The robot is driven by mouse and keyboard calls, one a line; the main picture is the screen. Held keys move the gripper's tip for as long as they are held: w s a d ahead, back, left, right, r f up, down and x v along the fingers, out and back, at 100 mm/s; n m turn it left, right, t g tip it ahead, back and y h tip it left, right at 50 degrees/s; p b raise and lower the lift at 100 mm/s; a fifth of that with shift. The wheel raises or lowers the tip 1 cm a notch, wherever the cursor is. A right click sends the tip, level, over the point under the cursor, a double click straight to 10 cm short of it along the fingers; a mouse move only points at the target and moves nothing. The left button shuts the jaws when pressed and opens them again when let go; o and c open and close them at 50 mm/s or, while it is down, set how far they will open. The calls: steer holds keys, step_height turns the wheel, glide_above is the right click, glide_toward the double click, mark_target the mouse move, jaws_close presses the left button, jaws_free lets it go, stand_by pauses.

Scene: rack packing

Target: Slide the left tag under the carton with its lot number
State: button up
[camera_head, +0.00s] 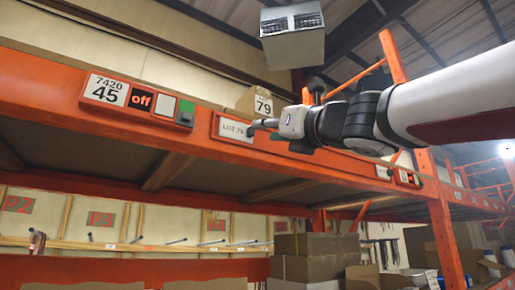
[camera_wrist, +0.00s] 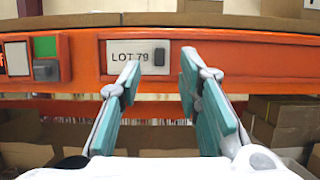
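The left tag (camera_head: 234,129) is a white plate reading LOT 79, set in a framed strip on the orange shelf beam. It also shows in the wrist view (camera_wrist: 124,55), with a dark knob (camera_wrist: 160,63) at its right end. A carton (camera_head: 246,101) labelled 79 stands on the shelf above, slightly right of the tag. My gripper (camera_head: 266,126) is at the beam by the tag's right end. In the wrist view my gripper (camera_wrist: 160,70) has its fingers apart, with the knob seen between them; contact cannot be told.
The strip (camera_wrist: 235,65) right of the tag is bare. Another small white tag (camera_head: 383,172) is farther right. Several cartons (camera_head: 315,246) stand below.

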mark_target(239, 129)
steer(key=p+x, duration=0.1)
steer(key=x, duration=0.5)
steer(key=shift+p, duration=0.35)
jaws_close()
